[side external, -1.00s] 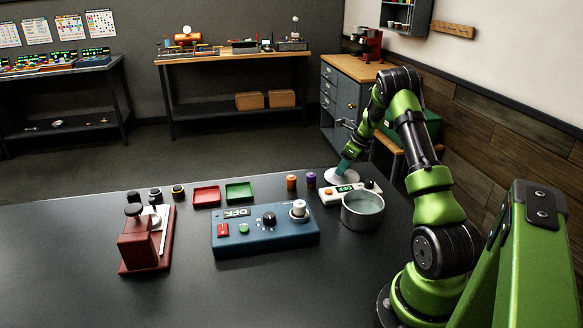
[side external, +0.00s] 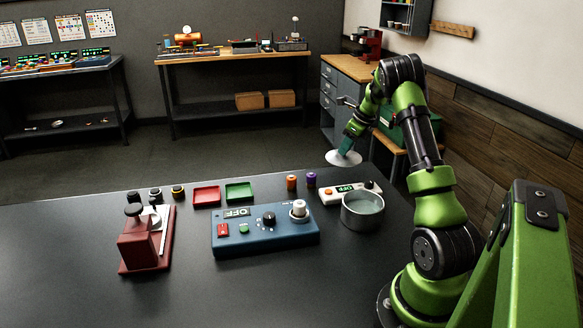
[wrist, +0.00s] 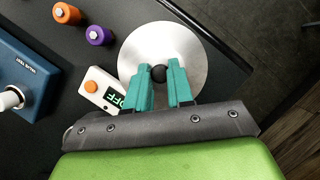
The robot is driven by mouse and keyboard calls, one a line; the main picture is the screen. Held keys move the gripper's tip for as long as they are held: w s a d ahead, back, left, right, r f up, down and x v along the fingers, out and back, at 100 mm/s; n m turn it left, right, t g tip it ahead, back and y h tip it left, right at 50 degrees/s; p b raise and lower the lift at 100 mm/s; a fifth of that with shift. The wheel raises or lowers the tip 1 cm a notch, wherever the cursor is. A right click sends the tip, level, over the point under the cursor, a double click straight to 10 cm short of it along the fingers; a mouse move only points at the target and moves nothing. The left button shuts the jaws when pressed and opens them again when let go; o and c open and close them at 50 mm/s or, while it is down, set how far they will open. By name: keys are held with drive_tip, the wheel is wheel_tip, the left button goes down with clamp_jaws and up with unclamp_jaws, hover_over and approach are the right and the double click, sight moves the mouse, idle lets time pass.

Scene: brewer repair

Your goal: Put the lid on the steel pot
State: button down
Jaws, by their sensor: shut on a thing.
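The lid is a pale round metal disc with a dark knob. It shows in the side view (side external: 341,159) and in the wrist view (wrist: 150,45). My gripper (side external: 350,142) is shut on the knob, and its teal fingers also show in the wrist view (wrist: 160,80). The lid hangs in the air above the table's far edge, slightly tilted in the side view. The steel pot (side external: 362,215) stands upright and uncovered on the table, nearer the camera than the lid.
A white device with an OFF display (side external: 346,191) sits directly behind the pot. Orange (side external: 291,182) and purple (side external: 311,179) cylinders stand left of it. A blue control box (side external: 264,232) lies left of the pot. The front of the table is clear.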

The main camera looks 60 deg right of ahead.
sight(345, 160)
drive_tip(key=r, duration=0.5)
drive_tip(key=shift+w+a+r, duration=0.15)
drive_tip(key=shift+a+r, duration=0.1)
drive_tip(key=s+a+r, duration=0.4)
drive_tip(key=s+a, duration=0.6)
drive_tip(key=a, duration=0.3)
drive_tip(key=s+a+f, duration=0.3)
drive_tip(key=f, duration=0.7)
drive_tip(key=shift+s+a, duration=0.2)
drive_tip(key=shift+s, duration=0.2)
drive_tip(key=shift+f, duration=0.15)
idle(0.5)
